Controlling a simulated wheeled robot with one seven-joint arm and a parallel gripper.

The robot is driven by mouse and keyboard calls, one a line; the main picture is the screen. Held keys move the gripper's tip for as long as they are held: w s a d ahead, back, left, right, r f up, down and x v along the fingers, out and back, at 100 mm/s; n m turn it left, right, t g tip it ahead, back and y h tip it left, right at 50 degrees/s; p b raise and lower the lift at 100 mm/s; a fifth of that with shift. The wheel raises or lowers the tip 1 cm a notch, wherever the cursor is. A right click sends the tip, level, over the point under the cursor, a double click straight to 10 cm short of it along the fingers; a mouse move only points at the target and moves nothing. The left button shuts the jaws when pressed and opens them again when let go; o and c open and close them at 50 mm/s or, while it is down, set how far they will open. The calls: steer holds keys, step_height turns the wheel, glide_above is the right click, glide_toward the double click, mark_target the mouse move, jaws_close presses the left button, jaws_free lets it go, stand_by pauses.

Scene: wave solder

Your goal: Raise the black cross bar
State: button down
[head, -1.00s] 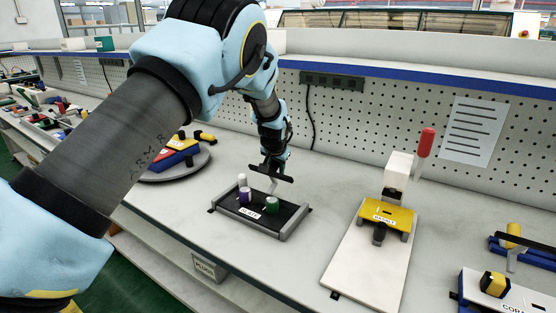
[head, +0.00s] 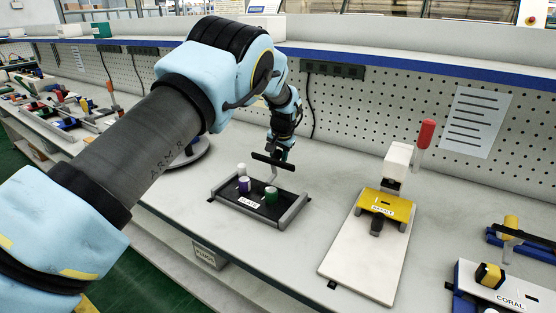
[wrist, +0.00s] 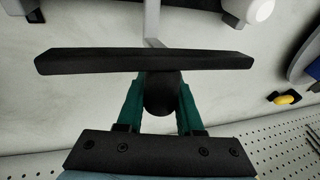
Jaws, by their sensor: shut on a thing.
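The black cross bar (head: 272,161) stands above the far side of the dark tray labelled SLATE (head: 233,203), on a thin bent grey arm (head: 273,174). My gripper (head: 280,151) is at the bar from behind and above. In the wrist view the bar (wrist: 100,62) runs across the picture, slightly tilted. There my gripper's green fingers (wrist: 163,88) are shut on a round black knob (wrist: 163,95) at the bar's near side. The grey arm (wrist: 152,22) shows beyond the bar; its lower end is hard to make out.
White, purple (head: 244,185) and green (head: 271,195) cylinders stand on the tray. A perforated wall (head: 370,115) backs the bench; bare bench lies between tray and fixture.

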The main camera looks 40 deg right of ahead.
steer(key=c, duration=0.5)
jaws_free()
steer(key=shift+c, duration=0.2)
steer(key=b+v, duration=0.3)
steer(key=v, duration=0.7)
steer(key=shift+r, duration=0.3)
steer(key=shift+s+a, duration=0.1)
